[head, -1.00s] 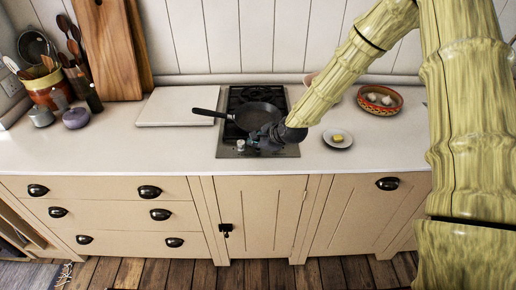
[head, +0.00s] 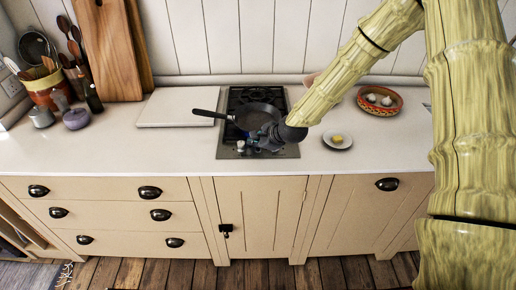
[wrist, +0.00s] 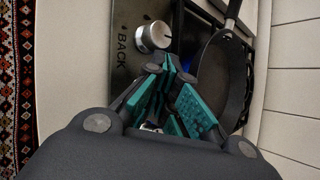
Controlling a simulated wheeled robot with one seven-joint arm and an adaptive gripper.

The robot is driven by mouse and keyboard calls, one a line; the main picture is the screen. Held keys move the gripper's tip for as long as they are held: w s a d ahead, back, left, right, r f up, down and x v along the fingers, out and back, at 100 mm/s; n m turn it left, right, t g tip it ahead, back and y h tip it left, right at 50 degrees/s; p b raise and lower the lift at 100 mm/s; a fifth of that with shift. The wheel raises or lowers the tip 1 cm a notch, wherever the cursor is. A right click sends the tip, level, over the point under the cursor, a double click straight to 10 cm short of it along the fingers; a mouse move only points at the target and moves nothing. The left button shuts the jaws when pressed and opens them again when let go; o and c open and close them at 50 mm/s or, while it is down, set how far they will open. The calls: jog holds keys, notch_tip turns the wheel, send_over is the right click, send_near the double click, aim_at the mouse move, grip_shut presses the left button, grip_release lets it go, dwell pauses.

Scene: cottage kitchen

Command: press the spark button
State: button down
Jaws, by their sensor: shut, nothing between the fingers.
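The steel hob (head: 226,152) is set into the counter, with a black skillet (head: 258,114) on its grate. My gripper (head: 256,142) is shut and empty, low over the hob's front strip. In the wrist view its teal-padded fingers (wrist: 168,66) meet just beside a silver knob (wrist: 153,37) marked BACK. I cannot tell whether the fingertips touch the strip. A small silver part (wrist: 151,128) shows between the finger links. I cannot make out the spark button; the fingers cover part of the strip. A blue glow (wrist: 186,50) shows beside the skillet.
A small plate (head: 338,141) with a yellow piece lies right of the hob. A patterned bowl (head: 380,108) stands behind it. A pale board (head: 176,110) lies left of the hob, near the skillet's handle. The counter front at left is clear.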

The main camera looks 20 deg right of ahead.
notch_tip(320, 180, up, 6)
jog(key=p, duration=0.3)
jog(key=shift+p, duration=0.35)
dwell(0.8)
